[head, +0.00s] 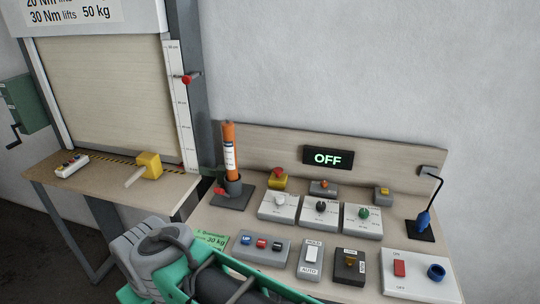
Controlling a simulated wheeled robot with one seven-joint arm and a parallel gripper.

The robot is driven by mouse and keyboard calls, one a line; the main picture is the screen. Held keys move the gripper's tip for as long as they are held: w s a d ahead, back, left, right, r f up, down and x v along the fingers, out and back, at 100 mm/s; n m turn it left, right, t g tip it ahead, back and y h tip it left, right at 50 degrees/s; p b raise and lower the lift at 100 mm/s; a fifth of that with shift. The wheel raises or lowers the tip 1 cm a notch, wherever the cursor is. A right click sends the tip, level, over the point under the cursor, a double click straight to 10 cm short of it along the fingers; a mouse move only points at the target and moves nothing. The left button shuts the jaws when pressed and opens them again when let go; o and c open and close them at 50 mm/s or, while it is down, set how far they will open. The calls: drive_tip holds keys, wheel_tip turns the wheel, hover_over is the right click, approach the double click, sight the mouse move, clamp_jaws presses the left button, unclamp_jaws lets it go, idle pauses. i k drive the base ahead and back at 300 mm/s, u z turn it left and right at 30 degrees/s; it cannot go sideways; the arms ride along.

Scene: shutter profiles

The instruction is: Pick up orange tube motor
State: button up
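The orange tube motor (229,138) stands upright on the left side of the right-hand bench. It has a white label on its side. Its lower end sits in a dark holder (234,188) on a dark base plate, with a red lever at the holder's left. Nothing touches the motor's upper part. Grey and green parts of my arm show at the bottom of the head view, in front of the bench and below the motor. My gripper's fingers are not in view.
The bench (228,221) carries several switch boxes, an OFF display (328,158) and a blue tool on a stand (424,219). A wooden back panel (268,144) rises behind. At left, a shutter frame (190,60) stands near the motor; a lower table (105,192) holds a yellow block (150,163).

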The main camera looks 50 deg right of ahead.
sight(228, 127)
drive_tip(key=z, duration=1.2)
drive_tip(key=k, duration=1.35)
drive_tip(key=u, duration=0.7)
drive_tip(key=i, duration=0.6)
drive_tip(key=u, duration=0.7)
drive_tip(key=i, duration=0.85)
drive_tip(key=z, duration=1.05)
drive_tip(key=i, duration=1)
drive_tip(key=z, duration=0.3)
